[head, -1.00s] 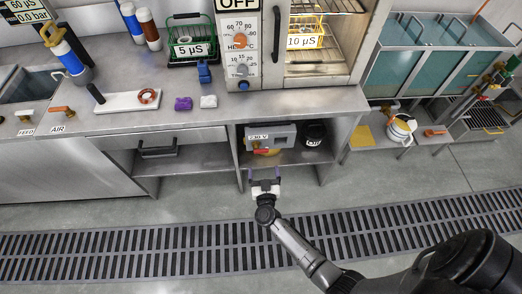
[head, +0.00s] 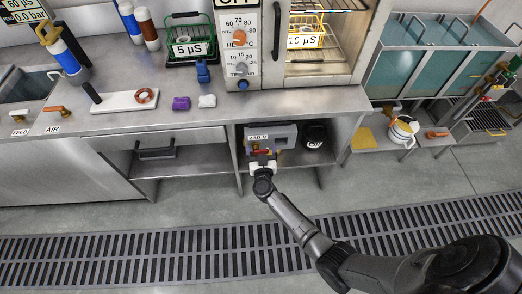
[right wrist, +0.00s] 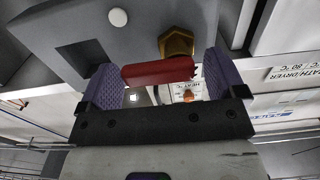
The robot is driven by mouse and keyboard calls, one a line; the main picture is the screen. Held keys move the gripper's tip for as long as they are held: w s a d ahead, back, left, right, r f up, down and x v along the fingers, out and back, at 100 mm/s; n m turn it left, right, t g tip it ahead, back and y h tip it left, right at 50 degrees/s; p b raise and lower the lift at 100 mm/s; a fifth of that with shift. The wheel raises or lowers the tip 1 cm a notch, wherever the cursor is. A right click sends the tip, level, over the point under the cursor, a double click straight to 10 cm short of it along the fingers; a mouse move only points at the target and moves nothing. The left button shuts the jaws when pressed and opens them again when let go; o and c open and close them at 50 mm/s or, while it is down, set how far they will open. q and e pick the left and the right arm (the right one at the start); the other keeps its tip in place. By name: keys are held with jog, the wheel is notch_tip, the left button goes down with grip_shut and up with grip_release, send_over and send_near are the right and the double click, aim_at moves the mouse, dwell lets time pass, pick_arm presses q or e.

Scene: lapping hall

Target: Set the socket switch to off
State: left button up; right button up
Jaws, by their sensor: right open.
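The socket box (head: 285,134) is a grey unit labelled 230 V on the shelf under the bench. It also shows in the right wrist view (right wrist: 130,20). Its switch is a red handle (right wrist: 158,72) on a brass fitting (right wrist: 177,42). The handle lies roughly crosswise between the two purple finger pads of my right gripper (right wrist: 160,80). The gripper is open, and I cannot tell whether either pad touches the handle. In the head view my right gripper (head: 262,158) is at the front of the box and hides part of the switch. My left gripper is not in view.
A black container (head: 314,135) stands right of the box on the shelf. The bench top (head: 290,101) overhangs both. A dryer cabinet (head: 318,65) and a green basket (head: 190,45) stand on the bench. The floor in front, with its drain grate (head: 130,258), is clear.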

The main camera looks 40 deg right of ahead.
jog(key=c, duration=0.9)
